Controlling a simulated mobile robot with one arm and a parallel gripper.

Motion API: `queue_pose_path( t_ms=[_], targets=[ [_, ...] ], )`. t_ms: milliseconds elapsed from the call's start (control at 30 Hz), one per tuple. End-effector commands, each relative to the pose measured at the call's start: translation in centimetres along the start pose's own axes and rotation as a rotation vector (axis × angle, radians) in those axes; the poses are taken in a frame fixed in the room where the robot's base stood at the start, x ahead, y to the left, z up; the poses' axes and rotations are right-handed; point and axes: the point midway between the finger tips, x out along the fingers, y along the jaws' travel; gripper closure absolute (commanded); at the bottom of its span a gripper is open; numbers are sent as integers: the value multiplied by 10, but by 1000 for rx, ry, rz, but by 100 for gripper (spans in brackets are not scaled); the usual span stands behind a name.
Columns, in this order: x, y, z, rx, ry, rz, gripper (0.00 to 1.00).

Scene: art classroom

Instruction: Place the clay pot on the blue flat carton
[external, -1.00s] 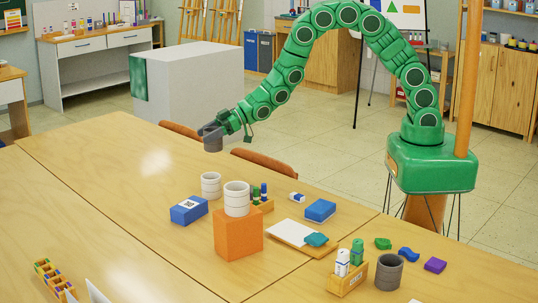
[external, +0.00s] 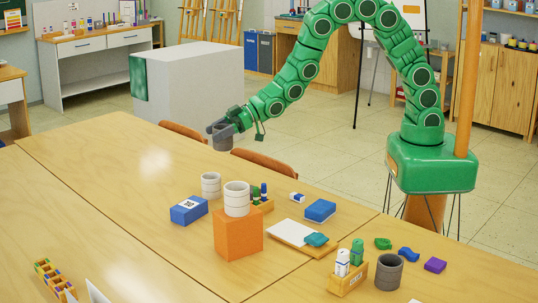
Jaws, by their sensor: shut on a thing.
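My gripper (external: 219,128) is shut on a small grey pot (external: 222,143), held upright in the air near the far edge of the table. The fingers hide part of its upper side. A blue carton with a white label (external: 184,213) lies on the table below it and slightly left. A second flat blue block (external: 320,210) lies further right. I cannot tell for certain which one is the blue flat carton. Both have bare tops.
A whitish pot (external: 211,186) stands behind the labelled carton. Another (external: 237,200) stands on an orange block (external: 238,240). A white board (external: 291,231), a wooden caddy (external: 347,282) and a dark grey pot (external: 389,273) are to the right. The table's left middle is clear.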

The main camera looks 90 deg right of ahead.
Motion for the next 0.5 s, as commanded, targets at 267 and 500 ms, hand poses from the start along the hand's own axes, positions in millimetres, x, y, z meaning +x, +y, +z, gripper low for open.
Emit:
queue_pose_path(
  t_ms=[267, 500],
  targets=[
    [8, -69, -20, -4, 4, -13, 67],
    [7, -118, -30, 2, -1, -21, 67]
  ],
)
